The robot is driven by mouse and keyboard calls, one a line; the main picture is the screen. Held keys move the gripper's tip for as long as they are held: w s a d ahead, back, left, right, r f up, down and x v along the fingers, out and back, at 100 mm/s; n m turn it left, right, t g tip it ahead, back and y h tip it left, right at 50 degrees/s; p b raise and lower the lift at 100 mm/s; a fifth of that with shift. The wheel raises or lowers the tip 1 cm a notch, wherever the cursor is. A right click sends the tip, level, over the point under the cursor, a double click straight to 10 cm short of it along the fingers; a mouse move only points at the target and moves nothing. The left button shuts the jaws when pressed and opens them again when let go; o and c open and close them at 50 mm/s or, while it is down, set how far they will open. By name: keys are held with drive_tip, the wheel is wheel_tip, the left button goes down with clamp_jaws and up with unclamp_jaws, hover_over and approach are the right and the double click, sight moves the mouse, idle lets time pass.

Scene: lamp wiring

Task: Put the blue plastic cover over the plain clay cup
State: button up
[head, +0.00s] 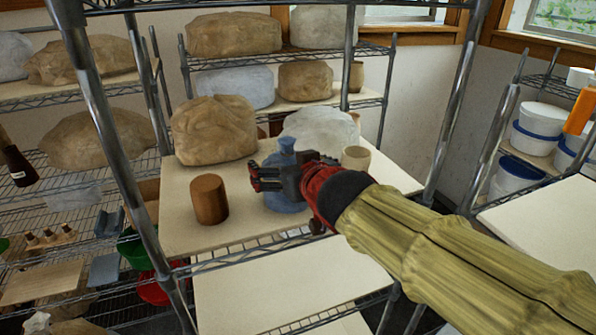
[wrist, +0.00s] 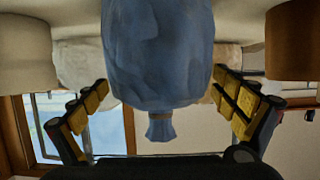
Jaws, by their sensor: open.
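The blue plastic cover (head: 285,190) stands upright on the shelf board, with a narrow tied-looking neck on top; it fills the middle of the wrist view (wrist: 158,55), which looks upside down. A plain beige clay cup (head: 356,158) stands to its right, partly behind my arm; a pale rounded shape at the left of the wrist view (wrist: 24,55) appears to be this cup. My gripper (head: 270,178) is open at the cover's upper part. In the wrist view its yellow-padded fingers (wrist: 163,92) are on either side of the cover; contact is unclear.
A smooth brown cylinder (head: 208,199) stands left of the cover. Large clay lumps, one brown (head: 213,132) and one pale (head: 321,130), sit behind. Metal shelf posts (head: 452,110) flank the board (head: 230,240). Its front strip is mostly clear.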

drive_tip(key=v, duration=0.8)
drive_tip(key=s+d+f+m+g+h+b, duration=0.1)
drive_tip(key=s+d+f+b, duration=0.3)
drive_tip(key=f, duration=0.8)
drive_tip(key=s+d+f+m+g+h+b, duration=0.1)
drive_tip(key=s+d+f+g+b, duration=0.3)
drive_tip(key=s+f, duration=0.5)
drive_tip(key=s+d+f+m+g+h+b, duration=0.1)
drive_tip(key=s+d+f+b, duration=0.5)
drive_tip(key=f, duration=0.9)
drive_tip(key=shift+s+g+h+b, duration=0.4)
drive_tip(key=shift+s+g+b, duration=0.25)
drive_tip(key=shift+g+b, duration=0.3)
